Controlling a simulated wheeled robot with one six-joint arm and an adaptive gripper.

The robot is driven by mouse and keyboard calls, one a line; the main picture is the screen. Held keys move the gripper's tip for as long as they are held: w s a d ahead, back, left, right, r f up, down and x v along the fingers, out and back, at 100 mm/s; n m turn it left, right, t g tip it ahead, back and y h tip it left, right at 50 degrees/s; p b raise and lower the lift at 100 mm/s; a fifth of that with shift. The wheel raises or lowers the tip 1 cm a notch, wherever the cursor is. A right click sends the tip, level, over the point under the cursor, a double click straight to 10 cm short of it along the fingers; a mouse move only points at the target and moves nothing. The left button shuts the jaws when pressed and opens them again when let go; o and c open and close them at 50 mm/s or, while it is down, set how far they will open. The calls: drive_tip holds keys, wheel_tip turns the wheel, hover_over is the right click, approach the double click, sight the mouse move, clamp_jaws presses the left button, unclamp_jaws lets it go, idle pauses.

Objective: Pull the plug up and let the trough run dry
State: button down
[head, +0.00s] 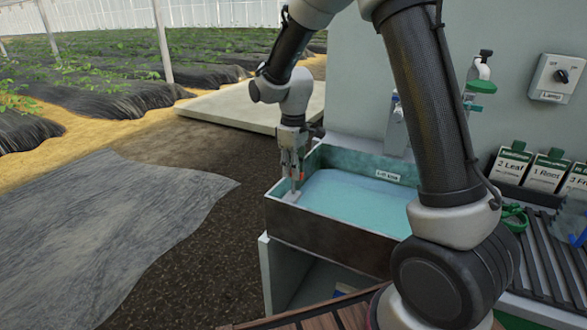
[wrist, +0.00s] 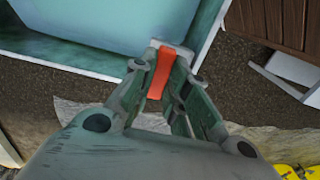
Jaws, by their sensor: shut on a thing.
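The trough (head: 330,235) is a dark-sided basin with pale green inner walls. Blue water (head: 355,200) covers its floor, with its surface below the rim. My gripper (head: 294,182) points down at the trough's left end, in the near-left corner. It is shut on the plug, whose orange-red upper part (wrist: 160,73) shows between the fingers in the wrist view. A pale grey block (wrist: 178,50) shows at the fingertips there, beside the trough's rim. The plug's lower end and the drain are hidden, so I cannot tell whether the plug is seated or raised.
A tap (head: 482,75) and a lamp switch box (head: 556,78) are on the wall behind. Open ground with a grey sheet (head: 100,235) lies left.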

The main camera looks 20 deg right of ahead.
drive_tip(key=shift+r, duration=2.3)
drive_tip(key=c, duration=1.4)
unclamp_jaws()
drive_tip(key=shift+r, duration=0.1)
wheel_tip(320, 180, up, 12)
drive_tip(key=shift+f, duration=0.1)
